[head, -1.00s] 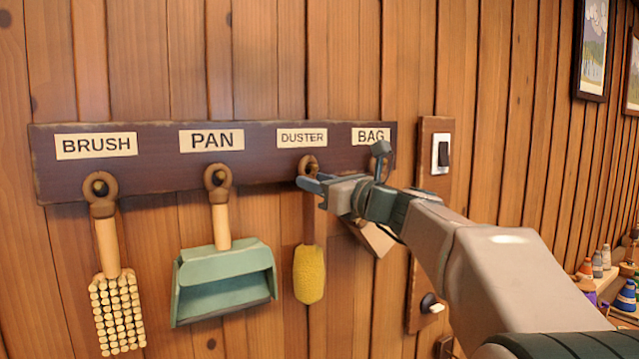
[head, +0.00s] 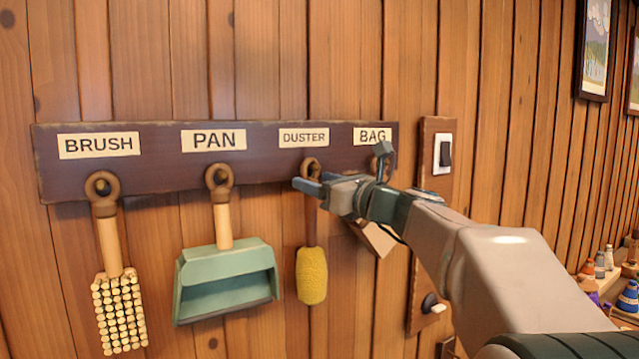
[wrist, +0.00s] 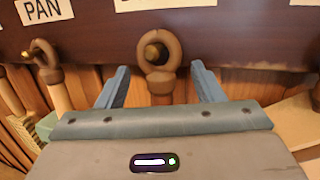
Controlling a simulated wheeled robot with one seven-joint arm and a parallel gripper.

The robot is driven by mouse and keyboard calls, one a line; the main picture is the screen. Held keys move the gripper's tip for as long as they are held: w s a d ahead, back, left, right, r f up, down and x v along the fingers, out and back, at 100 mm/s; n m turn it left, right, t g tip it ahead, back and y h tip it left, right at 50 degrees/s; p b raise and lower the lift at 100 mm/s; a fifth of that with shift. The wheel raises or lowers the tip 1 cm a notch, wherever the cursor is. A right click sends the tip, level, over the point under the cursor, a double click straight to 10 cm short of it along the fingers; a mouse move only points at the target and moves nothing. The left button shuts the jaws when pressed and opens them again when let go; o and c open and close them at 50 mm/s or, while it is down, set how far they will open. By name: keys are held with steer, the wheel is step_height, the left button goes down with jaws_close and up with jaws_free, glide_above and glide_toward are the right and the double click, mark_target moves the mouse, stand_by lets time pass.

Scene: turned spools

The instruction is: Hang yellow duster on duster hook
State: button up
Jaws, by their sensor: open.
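The yellow duster (head: 312,276) hangs upright below the DUSTER label (head: 303,138), its yellow head down. Its ring (wrist: 160,53) is around the duster hook (wrist: 153,52) in the wrist view. My gripper (head: 308,187) is open in front of the duster's upper handle. In the wrist view its two blue fingers (wrist: 160,85) stand apart on either side of the handle, just below the ring, with gaps on both sides. Part of the handle is hidden behind my gripper in the head view.
The brush (head: 118,305) and the green pan (head: 226,280) hang to the left on the dark board (head: 260,170). A pale item (head: 375,238) under the BAG label is partly hidden by my arm. A light switch (head: 443,153) is on the wall to the right.

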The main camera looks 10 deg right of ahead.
steer(key=b+v, duration=0.5)
steer(key=v, duration=0.9)
steer(key=s+a+f+n+g+h, duration=0.1)
steer(key=s+a+f+n+g, duration=0.2)
steer(key=f, duration=0.4)
steer(key=s+a+f+n+g+h, duration=0.1)
steer(key=s+a+f+n+g, duration=0.2)
steer(key=f+n, duration=0.4)
steer(key=s+a+f+n+g+h, duration=0.1)
steer(key=a+f+n+g+h, duration=0.2)
steer(key=f, duration=0.5)
steer(key=s+f+n+g+h, duration=0.1)
steer(key=s+f+n+h, duration=0.1)
steer(key=s+f+n, duration=0.3)
steer(key=s+d+f+n+g+h, duration=0.1)
steer(key=s+f+n+g+h, duration=0.1)
steer(key=s+f+n, duration=0.4)
step_height(320, 180, down, 6)
steer(key=n+h, duration=0.1)
steer(key=n, duration=0.4)
steer(key=shift+h, duration=0.3)
steer(key=shift+s+d+r, duration=0.1)
steer(key=shift+s, duration=0.05)
